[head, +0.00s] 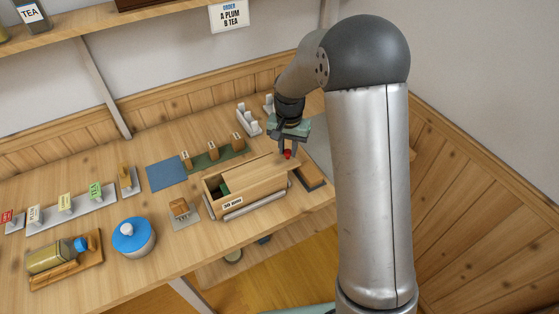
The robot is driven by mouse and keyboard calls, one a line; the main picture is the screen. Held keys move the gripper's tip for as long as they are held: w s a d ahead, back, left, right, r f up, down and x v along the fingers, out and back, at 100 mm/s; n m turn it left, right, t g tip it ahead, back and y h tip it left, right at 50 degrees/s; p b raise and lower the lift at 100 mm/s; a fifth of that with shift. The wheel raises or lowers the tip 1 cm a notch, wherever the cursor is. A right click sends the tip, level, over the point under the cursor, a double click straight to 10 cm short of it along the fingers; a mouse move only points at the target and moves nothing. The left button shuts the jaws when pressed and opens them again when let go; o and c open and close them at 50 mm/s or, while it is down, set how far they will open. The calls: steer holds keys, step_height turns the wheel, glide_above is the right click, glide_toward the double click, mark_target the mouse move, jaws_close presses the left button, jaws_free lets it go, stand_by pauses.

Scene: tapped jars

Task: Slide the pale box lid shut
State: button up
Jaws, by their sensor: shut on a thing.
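The pale wooden box (233,203) stands on the counter, with a small label on its front. Its pale lid (262,173) covers the middle and right of the top and sticks out past the right end. The left end of the box is open, with a dark inside and something green (224,189) in it. A red knob (287,155) shows at the lid's right end. My gripper (287,148) is at this knob, pointing down and shut on it; the fingertips are small and partly hidden.
A dark-topped wooden block (309,177) lies right of the box. White holders (248,120) and a green strip with wooden blocks (214,157) stand behind it. A small wooden piece on a grey plate (184,215) and a blue-lidded jar (133,237) are to the left.

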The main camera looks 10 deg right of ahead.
mark_target(272, 165)
steer(key=shift+a, duration=0.1)
steer(key=shift+s+a+b, duration=0.1)
steer(key=shift+s+a, duration=0.2)
steer(key=shift+a, duration=0.5)
steer(key=shift+s+a+b, duration=0.1)
steer(key=shift+s+a, duration=0.25)
steer(key=shift+a, duration=0.4)
steer(key=shift+s+a+b, duration=0.1)
steer(key=shift+s+a, duration=0.2)
steer(key=shift+a, duration=0.5)
steer(key=o, duration=0.9)
steer(key=shift+a, duration=0.1)
steer(key=shift+o, duration=0.2)
steer(key=shift+r, duration=0.1)
step_height(272, 165, up, 7)
steer(key=p, duration=0.4)
